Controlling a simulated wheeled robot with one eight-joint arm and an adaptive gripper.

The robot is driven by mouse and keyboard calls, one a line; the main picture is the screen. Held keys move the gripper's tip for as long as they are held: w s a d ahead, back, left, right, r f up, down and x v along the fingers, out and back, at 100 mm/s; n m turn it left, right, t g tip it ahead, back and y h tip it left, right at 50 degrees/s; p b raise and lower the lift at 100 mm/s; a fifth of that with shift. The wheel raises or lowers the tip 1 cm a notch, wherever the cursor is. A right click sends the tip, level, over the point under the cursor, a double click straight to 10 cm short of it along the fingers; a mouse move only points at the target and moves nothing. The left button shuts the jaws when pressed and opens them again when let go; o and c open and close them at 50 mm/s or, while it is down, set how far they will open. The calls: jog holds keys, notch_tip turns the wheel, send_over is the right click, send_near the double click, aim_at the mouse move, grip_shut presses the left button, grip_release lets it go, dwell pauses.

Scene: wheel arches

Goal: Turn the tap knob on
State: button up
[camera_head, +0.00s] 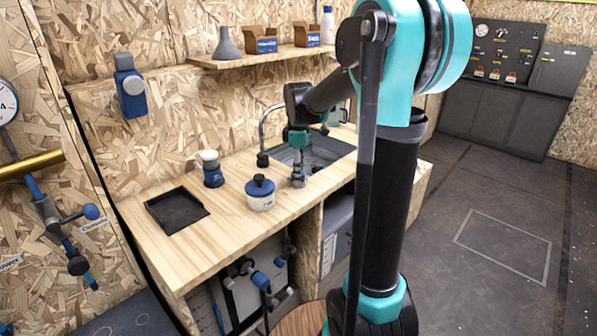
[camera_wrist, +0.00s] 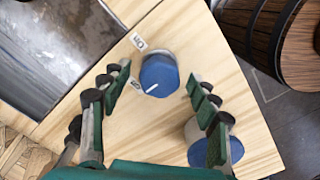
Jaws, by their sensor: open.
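The tap knob (camera_wrist: 158,73) is a round blue knob on a pale base, set in the wooden counter. Its white pointer mark is on the side nearest the lower left of the wrist view. An "ON" label (camera_wrist: 138,41) lies at its upper left, and a second small label (camera_wrist: 136,83) lies to its left, too blurred to read. My gripper (camera_wrist: 158,76) is open, with one finger to each side of the knob in that view; I cannot tell whether they touch it. In the head view my gripper (camera_head: 298,173) points down at the counter beside the sink, largely covering the knob. The curved tap (camera_head: 264,130) stands behind.
A white jar with a blue lid (camera_head: 260,195) stands close to my gripper; it also shows in the wrist view (camera_wrist: 194,130). A blue-and-white container (camera_head: 211,172) and a black tray (camera_head: 176,210) are further left. The sink (camera_head: 325,150) is to the right.

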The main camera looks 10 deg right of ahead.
jog(key=c, duration=1.2)
jog(key=shift+o, duration=0.2)
jog(key=m, duration=0.8)
jog(key=shift+m, duration=0.3)
jog(key=m, duration=0.9)
